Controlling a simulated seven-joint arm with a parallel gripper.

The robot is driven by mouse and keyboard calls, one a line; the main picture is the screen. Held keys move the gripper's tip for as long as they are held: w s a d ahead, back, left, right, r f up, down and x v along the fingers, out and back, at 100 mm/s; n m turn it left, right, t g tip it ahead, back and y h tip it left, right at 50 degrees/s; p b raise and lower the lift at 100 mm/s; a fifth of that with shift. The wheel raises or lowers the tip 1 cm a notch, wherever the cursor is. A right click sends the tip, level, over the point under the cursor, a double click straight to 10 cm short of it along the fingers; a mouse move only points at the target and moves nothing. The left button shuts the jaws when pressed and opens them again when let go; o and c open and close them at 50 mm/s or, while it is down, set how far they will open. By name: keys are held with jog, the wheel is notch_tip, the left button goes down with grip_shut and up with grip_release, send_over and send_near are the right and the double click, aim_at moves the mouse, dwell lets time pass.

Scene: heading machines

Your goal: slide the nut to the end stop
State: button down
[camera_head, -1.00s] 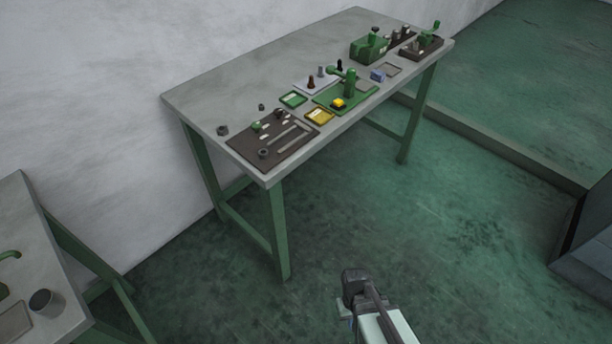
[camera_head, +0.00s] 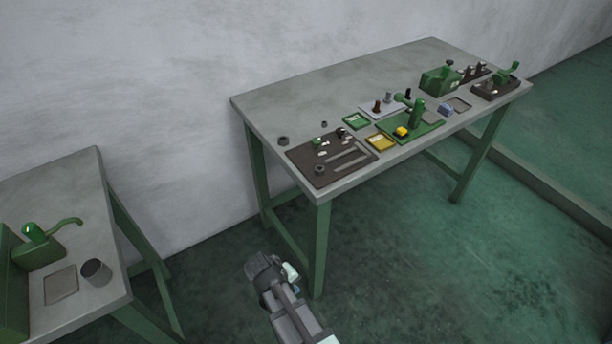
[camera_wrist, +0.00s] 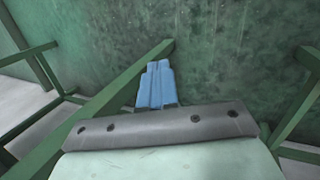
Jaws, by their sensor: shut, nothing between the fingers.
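A dark board (camera_head: 332,160) with two pale slots lies on the near left corner of the grey table. A small dark nut-like ring (camera_head: 319,170) sits at the near left of the slots. Another dark ring (camera_head: 283,141) lies on the bare table left of the board, and a smaller one (camera_head: 324,124) lies behind it. I cannot tell which is the task's nut or where the end stop is. My gripper (camera_wrist: 156,68) shows blue fingers shut together and empty in the wrist view. It is over the floor, away from the table; the fingers are unclear in the head view.
The table (camera_head: 290,100) also carries a yellow tray (camera_head: 381,143), a green tray (camera_head: 356,121), a green fixture (camera_head: 416,115) and a green machine (camera_head: 440,80). A second table (camera_head: 75,180) with a dark cup (camera_head: 96,271) stands at left. Green table legs (camera_head: 319,250) are close to my arm.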

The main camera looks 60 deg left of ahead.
aim_at(317, 170)
jog(key=s+a+r+n+t+y, duration=0.2)
jog(key=s+a+r+n+t, duration=0.25)
jog(key=a+r, duration=0.65)
jog(key=w+a+r+n+t, duration=0.25)
jog(key=r+n+t, duration=0.2)
jog(key=r, duration=0.35)
jog(key=w+a+r+n+t, duration=0.25)
jog(key=r+n+t, duration=0.2)
jog(key=r, duration=0.35)
jog(key=w+n, duration=0.1)
jog(key=w, duration=0.3)
jog(key=w+n, duration=0.1)
jog(key=w, duration=0.4)
jog(key=w+d+n+h, duration=0.1)
jog(key=w, duration=0.4)
jog(key=shift+r+n, duration=0.25)
jog(key=shift+r, duration=0.1)
jog(key=shift+w, duration=0.1)
jog(key=shift+w, duration=1.75)
